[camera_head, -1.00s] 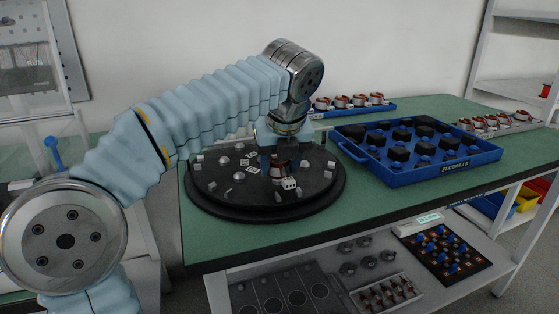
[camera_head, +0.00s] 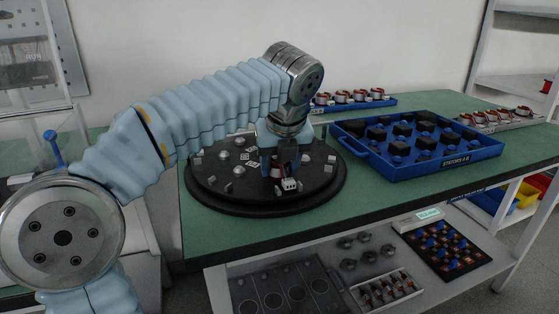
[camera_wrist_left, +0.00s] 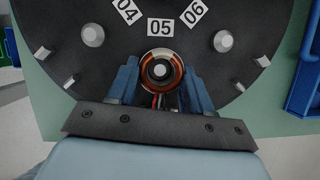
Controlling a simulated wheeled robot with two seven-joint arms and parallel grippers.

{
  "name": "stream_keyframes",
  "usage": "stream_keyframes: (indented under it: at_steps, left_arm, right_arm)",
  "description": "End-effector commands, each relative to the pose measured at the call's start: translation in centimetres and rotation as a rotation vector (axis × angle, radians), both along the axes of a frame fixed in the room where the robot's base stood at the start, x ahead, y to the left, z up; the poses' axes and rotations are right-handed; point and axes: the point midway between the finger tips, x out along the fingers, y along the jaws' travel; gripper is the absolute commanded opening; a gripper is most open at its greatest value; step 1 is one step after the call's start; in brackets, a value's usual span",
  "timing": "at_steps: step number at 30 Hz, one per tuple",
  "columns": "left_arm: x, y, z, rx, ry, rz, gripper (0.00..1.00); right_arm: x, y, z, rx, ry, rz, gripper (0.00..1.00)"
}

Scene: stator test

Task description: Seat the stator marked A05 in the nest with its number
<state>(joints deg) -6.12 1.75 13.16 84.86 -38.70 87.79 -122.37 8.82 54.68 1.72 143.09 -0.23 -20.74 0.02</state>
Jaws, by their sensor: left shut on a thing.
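My left gripper (camera_head: 279,166) has blue fingers and points down over the near side of the black round plate (camera_head: 215,200). In the left wrist view the fingers (camera_wrist_left: 160,86) are shut on a stator (camera_wrist_left: 176,72), a round part with copper-red windings and a light metal centre. The stator is at the spot in front of the 05 label (camera_wrist_left: 160,27), between the 04 label (camera_wrist_left: 125,10) and the 06 label (camera_wrist_left: 195,14). I cannot read a mark on the stator, and I cannot tell whether it sits fully down. My right gripper is not in view.
A blue tray (camera_head: 453,166) with black blocks and blue posts stands right of the plate on the green table (camera_head: 365,203). Stators stand on a blue strip (camera_head: 375,103) behind and on a rack (camera_head: 500,119) at the far right. The table's front right is clear.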

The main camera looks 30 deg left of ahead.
Motion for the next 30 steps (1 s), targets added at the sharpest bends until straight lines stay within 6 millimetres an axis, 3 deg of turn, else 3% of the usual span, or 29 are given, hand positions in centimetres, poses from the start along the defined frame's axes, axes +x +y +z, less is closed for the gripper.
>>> stream_keyframes:
  at_steps: [7, 8, 13, 23, 26, 30]
  left_arm:
    - [0.0, 0.0, 0.0, 0.0, 0.0, 0.0, 0.15]
    - [0.0, 0.0, 0.0, 0.0, 0.0, 0.0, 0.55]
    - [0.0, 0.0, 0.0, 0.0, 0.0, 0.0, 0.8]
    - [-0.1, -0.1, 0.3, 0.0, 0.0, 0.0, 0.8]
    - [-0.4, -0.4, 1.4, 0.0, -0.001, 0.0, 0.8]
    - [-1.2, -1.2, 4.5, 0.0, -0.003, -0.002, 0.8]
  right_arm:
    - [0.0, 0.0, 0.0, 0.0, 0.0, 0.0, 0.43]
    - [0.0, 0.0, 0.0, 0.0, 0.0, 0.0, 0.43]
    - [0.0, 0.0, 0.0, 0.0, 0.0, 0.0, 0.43]
    - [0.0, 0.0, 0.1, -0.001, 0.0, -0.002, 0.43]
    - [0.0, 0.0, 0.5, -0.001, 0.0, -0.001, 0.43]
    - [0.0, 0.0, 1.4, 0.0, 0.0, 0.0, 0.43]
